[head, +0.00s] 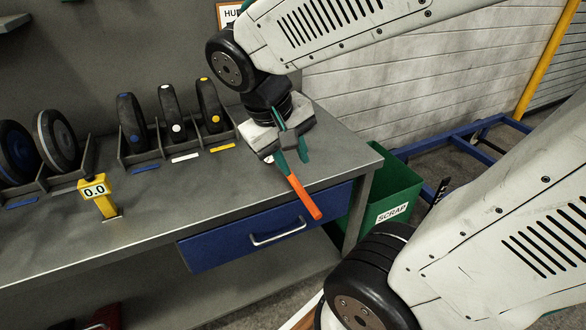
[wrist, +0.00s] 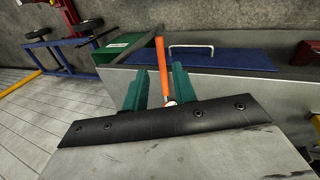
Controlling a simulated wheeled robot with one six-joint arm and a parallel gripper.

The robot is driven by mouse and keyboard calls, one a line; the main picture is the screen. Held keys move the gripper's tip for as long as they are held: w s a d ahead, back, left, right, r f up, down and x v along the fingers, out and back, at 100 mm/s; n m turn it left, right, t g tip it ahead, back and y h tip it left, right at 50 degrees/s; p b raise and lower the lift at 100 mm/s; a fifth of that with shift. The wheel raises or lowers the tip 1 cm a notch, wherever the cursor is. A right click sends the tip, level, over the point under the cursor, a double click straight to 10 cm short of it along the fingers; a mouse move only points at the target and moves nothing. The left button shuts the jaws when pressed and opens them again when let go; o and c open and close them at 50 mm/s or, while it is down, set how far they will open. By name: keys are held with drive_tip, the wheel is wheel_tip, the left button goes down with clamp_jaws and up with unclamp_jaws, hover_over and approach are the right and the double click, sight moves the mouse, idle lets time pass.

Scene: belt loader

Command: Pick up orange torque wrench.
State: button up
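The orange torque wrench (head: 304,196) is at the front right of the grey workbench, its orange handle reaching out past the front edge over the blue drawer. Its head end is mostly hidden under my gripper in the head view. My gripper (head: 292,157) is over it, with its two green fingers pointing down. In the wrist view the orange handle (wrist: 161,62) runs between the two fingers (wrist: 160,88), with a small gap at each side. The fingers are open. I cannot tell how far they reach down beside the wrench.
A yellow 0.0 display (head: 97,192) stands at the left. The blue drawer (head: 265,226) is below the bench top. A green scrap bin (head: 392,186) stands right of the bench.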

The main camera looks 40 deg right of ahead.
drive_tip(key=w+d+f+h, duration=0.1)
drive_tip(key=w+f+h, duration=0.1)
drive_tip(key=w+f, duration=0.3)
drive_tip(key=w+d+f+t+h, duration=0.1)
drive_tip(key=w+d+f+h, duration=0.1)
drive_tip(key=w, duration=0.5)
drive_tip(key=w+d+f+h, duration=0.1)
drive_tip(key=w+f+h, duration=0.2)
drive_tip(key=w+f, duration=0.3)
drive_tip(key=shift+w+d+f, duration=0.15)
drive_tip(key=shift+f, duration=0.3)
drive_tip(key=shift+w+d+f, duration=0.1)
drive_tip(key=shift+d+f, duration=0.05)
drive_tip(key=shift+f, duration=0.25)
drive_tip(key=shift+w+d+f+h, duration=0.1)
drive_tip(key=shift+w+f+h, duration=0.05)
drive_tip(key=shift+f+h, duration=0.15)
drive_tip(key=shift+t, duration=0.3)
drive_tip(key=x, duration=0.7)
drive_tip(key=shift+w+d, duration=0.25)
drive_tip(key=shift+d, duration=0.05)
drive_tip(key=shift+r, duration=0.1)
clamp_jaws()
